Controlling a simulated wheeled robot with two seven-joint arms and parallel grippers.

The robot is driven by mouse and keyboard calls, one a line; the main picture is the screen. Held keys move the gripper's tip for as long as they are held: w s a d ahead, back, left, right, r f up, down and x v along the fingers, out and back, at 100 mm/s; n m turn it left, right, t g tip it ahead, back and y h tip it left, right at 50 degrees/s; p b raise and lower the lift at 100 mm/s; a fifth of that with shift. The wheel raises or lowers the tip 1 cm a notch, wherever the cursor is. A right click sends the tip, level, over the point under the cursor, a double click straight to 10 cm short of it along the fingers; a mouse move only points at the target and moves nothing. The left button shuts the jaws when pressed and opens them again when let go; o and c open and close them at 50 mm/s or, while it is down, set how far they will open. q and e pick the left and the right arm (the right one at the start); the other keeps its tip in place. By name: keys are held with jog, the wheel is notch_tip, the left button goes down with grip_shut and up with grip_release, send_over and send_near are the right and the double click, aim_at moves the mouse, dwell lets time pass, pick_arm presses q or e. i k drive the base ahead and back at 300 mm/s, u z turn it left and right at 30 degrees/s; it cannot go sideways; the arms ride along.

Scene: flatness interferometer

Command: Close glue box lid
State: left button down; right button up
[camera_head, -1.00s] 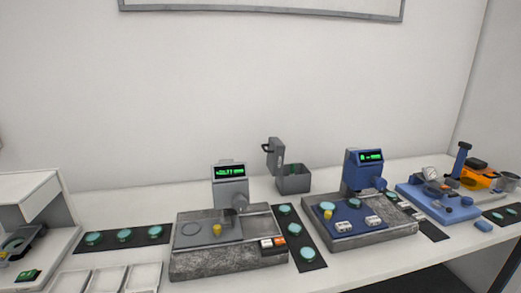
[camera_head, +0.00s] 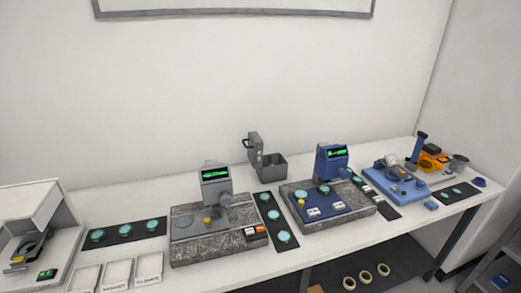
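The glue box (camera_head: 272,174) is a small grey open-topped box at the back of the table, against the wall between the grey and blue instruments. Its lid (camera_head: 254,149) stands upright at the box's left side, with a dark handle on its outer face, so the box is open. Something green shows inside the box. Neither of my grippers is in view.
A grey instrument (camera_head: 215,187) on a stone base stands left of the box. A blue instrument (camera_head: 331,162) stands to its right. A dark mat (camera_head: 268,207) with teal discs lies in front. Bare table lies left of the box, behind the grey instrument.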

aim_at(255, 145)
jog(key=z, duration=0.4)
jog(key=k, duration=0.5)
jog(key=u, duration=0.2)
jog(key=i, duration=0.5)
jog(key=u, duration=0.6)
jog(key=i, duration=0.7)
jog(key=z, duration=0.3)
